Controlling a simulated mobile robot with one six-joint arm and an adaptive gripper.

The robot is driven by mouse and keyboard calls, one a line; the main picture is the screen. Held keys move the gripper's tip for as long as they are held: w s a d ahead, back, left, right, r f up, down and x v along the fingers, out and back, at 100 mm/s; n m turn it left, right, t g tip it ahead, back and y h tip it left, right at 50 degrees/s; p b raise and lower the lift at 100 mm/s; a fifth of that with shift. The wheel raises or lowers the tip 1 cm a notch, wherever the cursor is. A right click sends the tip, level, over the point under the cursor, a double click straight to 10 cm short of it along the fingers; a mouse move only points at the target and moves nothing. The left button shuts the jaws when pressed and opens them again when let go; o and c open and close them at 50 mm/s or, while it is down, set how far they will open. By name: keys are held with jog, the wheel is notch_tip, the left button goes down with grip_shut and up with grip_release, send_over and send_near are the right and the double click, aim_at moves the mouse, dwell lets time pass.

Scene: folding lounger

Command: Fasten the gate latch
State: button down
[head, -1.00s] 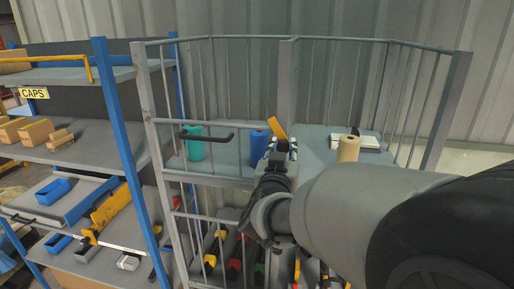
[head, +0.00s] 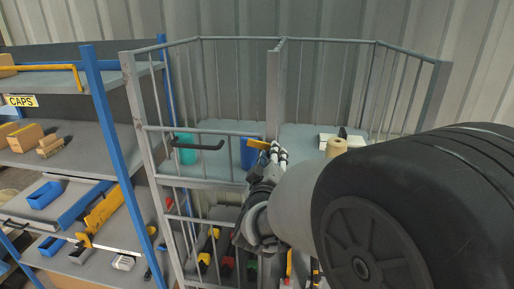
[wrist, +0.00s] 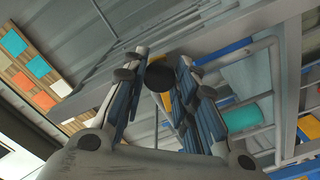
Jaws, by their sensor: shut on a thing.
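The gate latch's yellow lever (head: 258,144) lies nearly level at the middle post (head: 274,95), its free end pointing left. My gripper (head: 278,153) is at that post, shut on the lever. In the wrist view, a yellow part (wrist: 163,68) and a dark round end show between the fingers of my gripper (wrist: 158,92). The grey barred gate (head: 205,130) stands left of the post and looks in line with it. My fingers and arm hide the rest of the latch, so I cannot tell how it seats.
A black handle (head: 198,144) juts from the barred panel. Behind the bars are a teal cylinder (head: 186,150), a blue cylinder (head: 249,153) and a tan roll (head: 336,147). A blue-framed shelf rack (head: 108,130) stands close on the left.

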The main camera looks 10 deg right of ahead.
jog(key=shift+n+p, duration=0.4)
jog(key=shift+n, duration=0.7)
jog(key=c, duration=1.3)
grip_release()
jog(key=v, duration=0.7)
jog(key=shift+s, duration=0.25)
